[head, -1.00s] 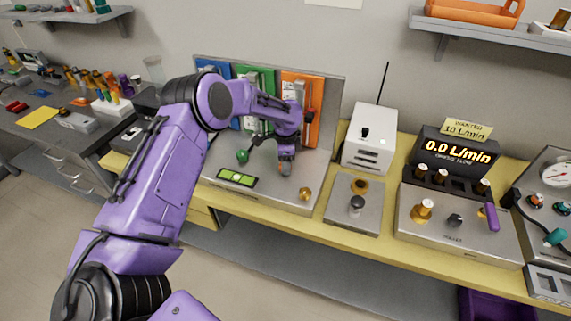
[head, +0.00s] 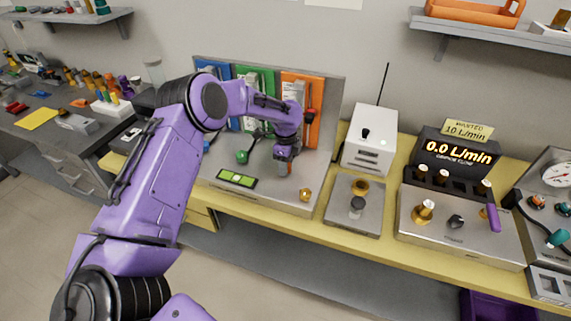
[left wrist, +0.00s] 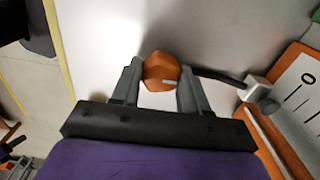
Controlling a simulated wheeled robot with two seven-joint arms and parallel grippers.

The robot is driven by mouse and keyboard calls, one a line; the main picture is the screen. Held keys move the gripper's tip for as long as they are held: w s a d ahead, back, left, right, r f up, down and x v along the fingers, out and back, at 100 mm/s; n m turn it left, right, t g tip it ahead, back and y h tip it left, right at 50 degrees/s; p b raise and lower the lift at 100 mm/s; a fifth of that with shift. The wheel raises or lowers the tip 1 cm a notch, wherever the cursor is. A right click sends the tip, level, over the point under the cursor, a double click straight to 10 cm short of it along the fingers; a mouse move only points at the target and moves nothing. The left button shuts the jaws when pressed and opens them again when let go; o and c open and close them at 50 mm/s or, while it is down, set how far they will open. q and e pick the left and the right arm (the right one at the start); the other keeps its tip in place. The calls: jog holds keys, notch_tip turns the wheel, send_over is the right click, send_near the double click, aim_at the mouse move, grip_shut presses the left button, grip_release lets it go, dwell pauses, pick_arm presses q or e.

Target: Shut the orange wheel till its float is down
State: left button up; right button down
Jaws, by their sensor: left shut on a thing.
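The orange wheel (left wrist: 160,72) is a small faceted knob between the fingers of my left gripper (left wrist: 158,82), which is shut on it in the left wrist view. In the head view my left gripper (head: 284,167) points down at the steel bench plate in front of the orange panel (head: 315,118), and mostly hides the wheel. A dark rod with a red part (head: 310,97) stands before the orange panel; I cannot tell the float's exact height. My right gripper is not in view.
Blue (head: 220,72) and green (head: 262,80) panels stand left of the orange one. A green knob (head: 242,157) and a green-lit level (head: 236,178) are close on the left. A brass knob (head: 305,194) is to the right. The flow display (head: 455,150) reads 0.0 L/min.

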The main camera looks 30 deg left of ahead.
pick_arm(q)
jog(key=o, duration=1)
jog(key=shift+a, duration=0.1)
jog(key=shift+o, duration=0.2)
jog(key=shift+r, duration=0.4)
notch_tip(320, 180, up, 10)
jog(key=b, duration=0.2)
jog(key=shift+f, duration=0.15)
